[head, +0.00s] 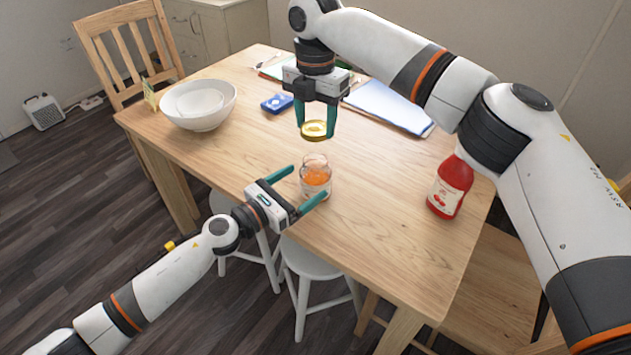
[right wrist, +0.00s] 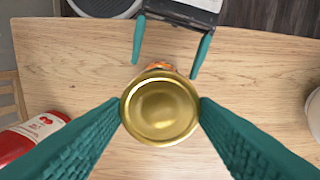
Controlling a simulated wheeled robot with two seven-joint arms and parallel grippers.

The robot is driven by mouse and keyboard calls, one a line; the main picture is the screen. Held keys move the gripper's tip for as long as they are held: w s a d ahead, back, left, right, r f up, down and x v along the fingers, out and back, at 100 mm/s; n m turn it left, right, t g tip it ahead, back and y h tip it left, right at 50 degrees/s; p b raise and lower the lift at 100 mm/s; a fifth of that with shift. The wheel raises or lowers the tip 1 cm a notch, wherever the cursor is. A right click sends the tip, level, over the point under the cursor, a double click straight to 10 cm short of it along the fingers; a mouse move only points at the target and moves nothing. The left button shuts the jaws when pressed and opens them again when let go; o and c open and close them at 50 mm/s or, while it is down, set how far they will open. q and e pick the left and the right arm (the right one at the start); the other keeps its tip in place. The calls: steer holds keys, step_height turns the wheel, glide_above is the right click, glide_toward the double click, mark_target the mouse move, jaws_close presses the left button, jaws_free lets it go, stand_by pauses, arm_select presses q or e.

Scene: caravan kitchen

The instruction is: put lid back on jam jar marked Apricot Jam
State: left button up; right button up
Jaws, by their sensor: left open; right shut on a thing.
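The open glass jam jar (head: 315,178) with orange jam stands upright on the wooden table near its front edge; I cannot read its label. My right gripper (head: 317,129) is shut on the gold lid (head: 314,131) and holds it level above the table, a little beyond the jar in the head view. In the right wrist view the lid (right wrist: 160,107) sits between both fingertips and hides most of the jar. My left gripper (head: 308,186) is open, with its fingers on either side of the jar; I cannot tell whether they touch it.
A red sauce bottle (head: 450,188) stands at the table's right side. White bowls (head: 200,105) sit at the left. A blue box (head: 277,103) and a clipboard with papers (head: 390,106) lie farther back. The table around the jar is clear.

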mark_target(319, 173)
arm_select(q)
steer(key=x, duration=0.6)
steer(key=c, duration=1.4)
steer(key=shift+c, duration=0.4)
arm_select(e)
steer(key=shift+f, duration=2.45)
steer(key=shift+f, duration=0.85)
steer(key=shift+f, duration=0.6)
